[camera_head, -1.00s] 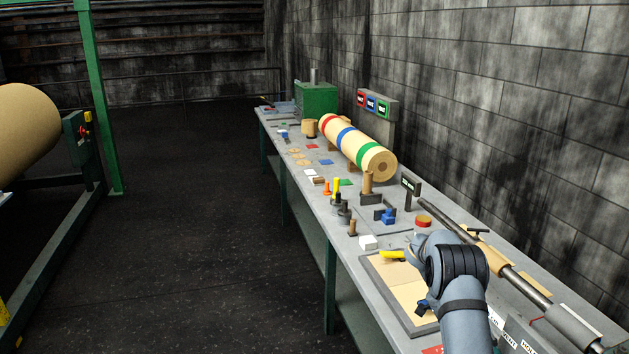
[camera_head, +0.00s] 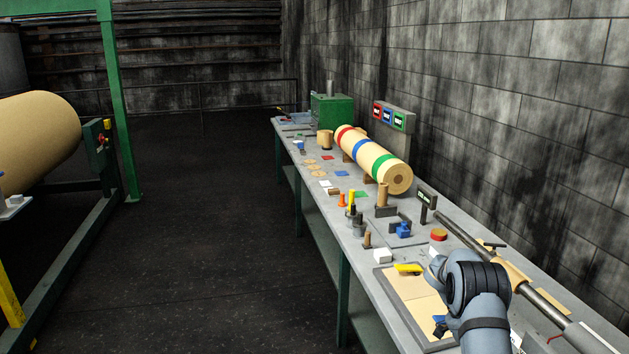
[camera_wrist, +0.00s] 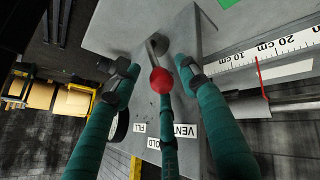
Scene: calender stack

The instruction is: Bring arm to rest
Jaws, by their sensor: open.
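My arm (camera_head: 475,290) reaches over the near end of the long grey bench in the head view. My gripper cannot be made out there. In the wrist view my gripper (camera_wrist: 158,72) shows as teal fingers with dark tips, spread apart. A lever with a red ball knob (camera_wrist: 162,80) appears between the fingers. Whether a finger touches it cannot be told. Labels reading VENT, HOLD and FILL (camera_wrist: 160,145) are beside the lever, partly covered by the middle finger.
The bench (camera_head: 345,225) carries a banded roll (camera_head: 375,160), a green box (camera_head: 332,110), a yellow piece (camera_head: 408,268) on a framed board and a long shaft (camera_head: 460,235). A block wall (camera_head: 520,130) borders it at right. Dark floor (camera_head: 220,220) lies open at left.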

